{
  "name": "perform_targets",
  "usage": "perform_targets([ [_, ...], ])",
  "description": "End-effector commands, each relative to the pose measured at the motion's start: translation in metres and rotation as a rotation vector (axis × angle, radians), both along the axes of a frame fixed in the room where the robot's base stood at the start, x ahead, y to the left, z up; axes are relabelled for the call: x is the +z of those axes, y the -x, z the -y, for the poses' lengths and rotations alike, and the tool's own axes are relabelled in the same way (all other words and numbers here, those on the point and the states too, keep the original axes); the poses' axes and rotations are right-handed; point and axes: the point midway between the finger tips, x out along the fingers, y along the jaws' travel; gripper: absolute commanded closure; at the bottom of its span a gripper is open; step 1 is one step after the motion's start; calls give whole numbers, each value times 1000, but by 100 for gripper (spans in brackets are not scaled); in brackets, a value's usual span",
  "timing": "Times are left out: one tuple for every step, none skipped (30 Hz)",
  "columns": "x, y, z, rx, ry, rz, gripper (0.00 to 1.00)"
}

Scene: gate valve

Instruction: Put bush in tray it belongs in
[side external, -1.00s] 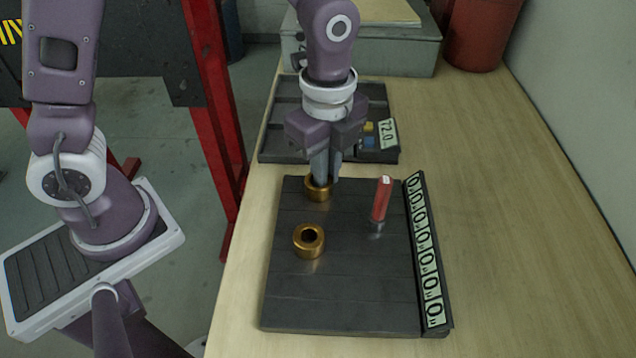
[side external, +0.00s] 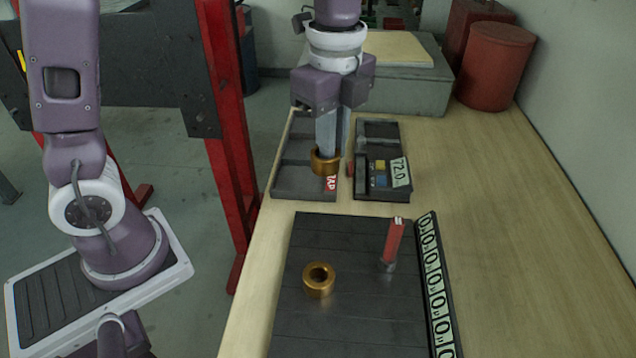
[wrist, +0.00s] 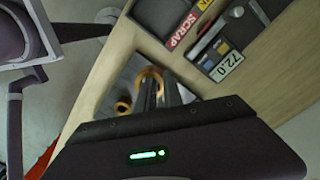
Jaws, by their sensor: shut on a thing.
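My gripper (side external: 329,148) is shut on a brass bush (side external: 326,164) and holds it in the air. In the side view the held bush overlaps the near right part of a dark tray (side external: 283,190) with a red label (side external: 331,184). The wrist view shows the held bush (wrist: 151,74) at the fingertips, apart from the tray's red SCRAP label (wrist: 179,29). A yellow label (wrist: 205,3), partly cut off, is beside it. A second brass bush (side external: 319,279) sits on the dark ribbed board (side external: 345,325); it also shows in the wrist view (wrist: 123,106).
A dark gauge case (side external: 373,192) marked 72.0 sits right of the SCRAP tray, with a small compartment tray (side external: 378,134) behind it. A red-handled tool (side external: 393,240) stands upright on the board beside a row of number labels (side external: 433,275). The table's right side is clear.

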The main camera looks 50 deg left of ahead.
Motion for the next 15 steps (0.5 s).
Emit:
perform_targets([
  [-2,-7,-19,56,0,-2,100],
  [-4,-11,-30,87,-1,-2,100],
  [-6,-15,-45,127,0,-1,100],
  [-7,-18,-56,157,0,-1,100],
  [-8,-21,-67,186,0,0,100],
  [-10,-23,-80,219,0,0,100],
  [-11,-24,-88,240,0,-1,100],
  [-12,-25,-95,257,0,-1,100],
  [-14,-25,-101,272,0,-2,100],
  [-18,-26,-104,281,0,-3,100],
  [-25,-25,-106,285,0,-5,100],
  [-35,-25,-107,287,0,-6,100],
  [-43,-24,-107,287,0,-8,100],
  [-50,-25,-106,287,0,-7,100],
  [-59,-25,-106,287,0,-7,100],
])
